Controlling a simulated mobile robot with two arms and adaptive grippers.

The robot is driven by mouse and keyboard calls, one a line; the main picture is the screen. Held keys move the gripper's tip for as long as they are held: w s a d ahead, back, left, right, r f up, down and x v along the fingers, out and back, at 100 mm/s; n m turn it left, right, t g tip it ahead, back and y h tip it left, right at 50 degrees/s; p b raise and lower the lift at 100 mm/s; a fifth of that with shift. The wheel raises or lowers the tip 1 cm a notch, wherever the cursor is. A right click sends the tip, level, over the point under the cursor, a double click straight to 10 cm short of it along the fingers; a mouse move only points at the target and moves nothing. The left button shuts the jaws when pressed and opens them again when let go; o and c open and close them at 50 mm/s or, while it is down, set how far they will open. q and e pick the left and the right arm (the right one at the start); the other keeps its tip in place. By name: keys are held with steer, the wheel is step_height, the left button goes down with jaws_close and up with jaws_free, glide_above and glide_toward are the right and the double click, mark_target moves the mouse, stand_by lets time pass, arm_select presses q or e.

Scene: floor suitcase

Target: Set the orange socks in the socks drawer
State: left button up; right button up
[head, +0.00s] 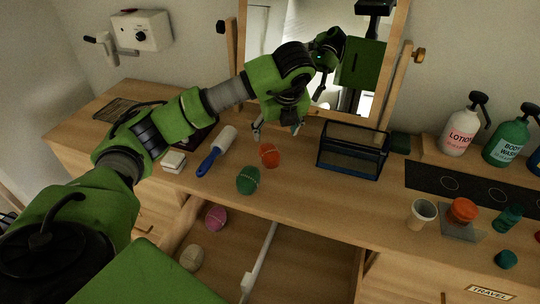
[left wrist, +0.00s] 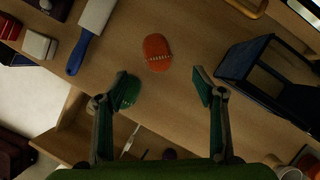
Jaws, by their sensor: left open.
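The orange socks (head: 269,155), a rolled bundle with a pale stitched band, lie on the dresser top; they also show in the left wrist view (left wrist: 157,52). My left gripper (head: 277,130) is open and empty above the dresser top, close to the orange socks. In the left wrist view its spread fingers (left wrist: 158,78) point toward them, with the socks beyond and between the tips. The open drawer (head: 232,246) below has a white divider (head: 258,262). Pink socks (head: 216,218) and cream socks (head: 191,257) lie left of the divider. My right gripper is not visible.
Green socks (head: 248,180) lie close to the orange ones, nearer the front edge. A blue-handled lint roller (head: 216,150) lies left. A dark-framed glass box (head: 352,150) stands right, before the mirror (head: 300,30). Bottles and cups stand farther right.

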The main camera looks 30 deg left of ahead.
mark_target(270, 150)
arm_select(q)
steer(key=p+x, duration=0.1)
steer(key=x, duration=0.6)
steer(key=shift+a+f, duration=0.1)
steer(key=shift+f, duration=0.25)
steer(key=shift+f+p, duration=0.2)
steer(key=shift+p, duration=0.3)
steer(key=x, duration=0.1)
steer(key=p+x, duration=0.1)
steer(key=x, duration=0.1)
steer(key=shift+s+a+f+p, duration=0.2)
steer(key=shift+a+f+p, duration=0.1)
steer(key=shift+f, duration=0.1)
steer(key=shift+w+a+f, duration=0.15)
steer(key=shift+f, duration=0.35)
steer(key=c, duration=1.3)
